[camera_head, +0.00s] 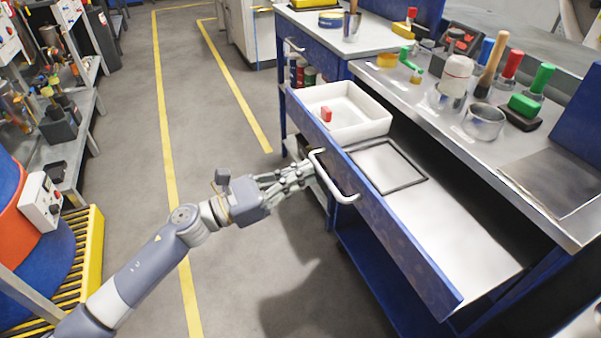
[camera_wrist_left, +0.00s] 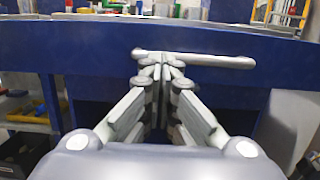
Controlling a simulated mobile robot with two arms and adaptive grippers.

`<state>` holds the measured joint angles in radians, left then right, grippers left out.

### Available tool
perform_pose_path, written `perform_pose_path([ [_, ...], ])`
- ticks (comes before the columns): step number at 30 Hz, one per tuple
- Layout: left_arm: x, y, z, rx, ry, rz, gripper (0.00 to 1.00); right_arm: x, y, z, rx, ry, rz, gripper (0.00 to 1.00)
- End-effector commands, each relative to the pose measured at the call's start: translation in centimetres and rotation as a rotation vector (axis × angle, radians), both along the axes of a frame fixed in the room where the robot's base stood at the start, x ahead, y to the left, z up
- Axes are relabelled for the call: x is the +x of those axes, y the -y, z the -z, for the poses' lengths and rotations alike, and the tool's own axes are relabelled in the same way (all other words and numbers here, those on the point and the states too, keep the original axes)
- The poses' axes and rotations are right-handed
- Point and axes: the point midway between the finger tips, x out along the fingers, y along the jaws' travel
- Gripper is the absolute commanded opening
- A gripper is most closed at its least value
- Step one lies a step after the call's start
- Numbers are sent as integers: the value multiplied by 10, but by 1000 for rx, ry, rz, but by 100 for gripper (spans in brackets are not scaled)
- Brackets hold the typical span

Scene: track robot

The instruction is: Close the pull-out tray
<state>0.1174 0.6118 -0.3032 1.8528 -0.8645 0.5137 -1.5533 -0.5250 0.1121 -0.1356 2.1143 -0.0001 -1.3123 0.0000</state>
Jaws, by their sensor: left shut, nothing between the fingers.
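The pull-out tray (camera_head: 462,245) is drawn out from the blue workbench, with a blue front panel (camera_head: 400,235) facing the aisle. A white bar handle (camera_head: 330,178) is on that front; it also shows in the left wrist view (camera_wrist_left: 200,60). My left gripper (camera_head: 305,172) is shut and empty. Its fingertips are at the left end of the handle, close to the tray front; I cannot tell whether they touch. In the left wrist view the gripper (camera_wrist_left: 163,62) points at the blue front. My right gripper is in neither view.
In the tray lie a white bin (camera_head: 372,122) holding a red object (camera_head: 326,114), and a dark-framed flat panel (camera_head: 388,165). The bench top (camera_head: 440,118) above carries several tools and cups. The aisle floor (camera_head: 215,120) is clear. A yellow platform (camera_head: 88,250) stands at left.

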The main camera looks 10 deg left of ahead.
Motion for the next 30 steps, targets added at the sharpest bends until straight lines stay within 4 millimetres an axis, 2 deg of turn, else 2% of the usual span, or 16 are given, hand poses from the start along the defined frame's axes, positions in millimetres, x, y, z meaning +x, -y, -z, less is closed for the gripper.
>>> perform_pose_path([
  [11, 1, 1, 0, 0, 0, -1, 0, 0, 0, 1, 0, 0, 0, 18],
  [16, 9, 11, 0, -1, 2, 0, 0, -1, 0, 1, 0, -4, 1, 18],
  [22, 30, 41, -1, -2, 4, 1, 0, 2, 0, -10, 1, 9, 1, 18],
  [30, 69, 95, 0, -1, 4, 1, 0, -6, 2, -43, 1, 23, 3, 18],
])
